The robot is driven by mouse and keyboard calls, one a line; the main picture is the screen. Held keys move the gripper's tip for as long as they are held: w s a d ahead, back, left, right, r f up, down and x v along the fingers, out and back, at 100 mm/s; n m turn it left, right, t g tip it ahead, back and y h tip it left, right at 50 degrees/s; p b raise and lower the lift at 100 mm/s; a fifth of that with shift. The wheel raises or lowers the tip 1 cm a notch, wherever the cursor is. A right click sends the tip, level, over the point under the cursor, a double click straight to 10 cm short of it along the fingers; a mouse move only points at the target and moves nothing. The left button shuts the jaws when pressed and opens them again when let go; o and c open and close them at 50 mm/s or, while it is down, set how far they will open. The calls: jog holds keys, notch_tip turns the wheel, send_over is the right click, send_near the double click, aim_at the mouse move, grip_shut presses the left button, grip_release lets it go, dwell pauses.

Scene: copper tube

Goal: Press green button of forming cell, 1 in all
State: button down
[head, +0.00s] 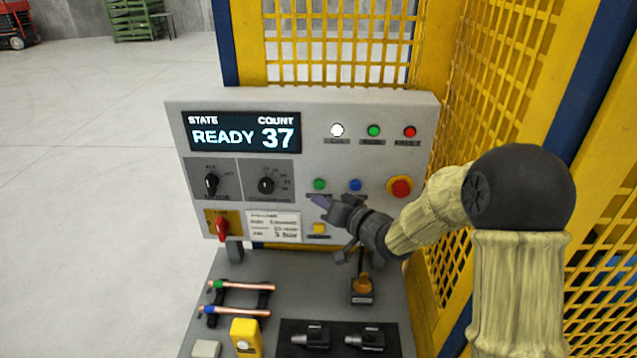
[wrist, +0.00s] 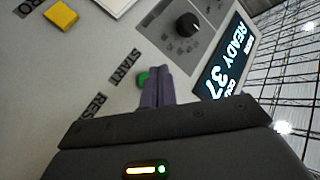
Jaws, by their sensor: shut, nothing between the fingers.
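The forming cell's control panel (head: 230,165) stands upright in front of me. Its green button (head: 319,184) sits left of a blue button (head: 355,185) in the head view. In the wrist view the green button (wrist: 143,78) shows beside a START label, partly hidden by my fingers. My gripper (head: 319,201) is shut and empty, its purple fingertips just below the green button in the head view. In the wrist view my gripper (wrist: 153,72) has its fingertips right beside the button. I cannot tell whether they touch the panel. The display (head: 244,133) reads READY and 37.
A red emergency stop (head: 400,187) is right of the blue button. A yellow button (head: 319,229) is below. White, green and red lamps line the top. The bench below holds copper tubes (head: 245,285) on a rack and a yellow device (head: 246,337). Yellow mesh fencing (head: 500,110) stands right.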

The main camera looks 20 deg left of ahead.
aim_at(319, 185)
jog(key=shift+w+a, duration=0.15)
jog(key=shift+w, duration=0.45)
jog(key=shift+w+a, duration=0.15)
jog(key=shift+w, duration=0.4)
jog(key=shift+w+p, duration=0.1)
jog(key=shift+p, duration=0.2)
dwell(0.9)
jog(key=shift+w+a, duration=0.1)
jog(key=shift+w, duration=0.2)
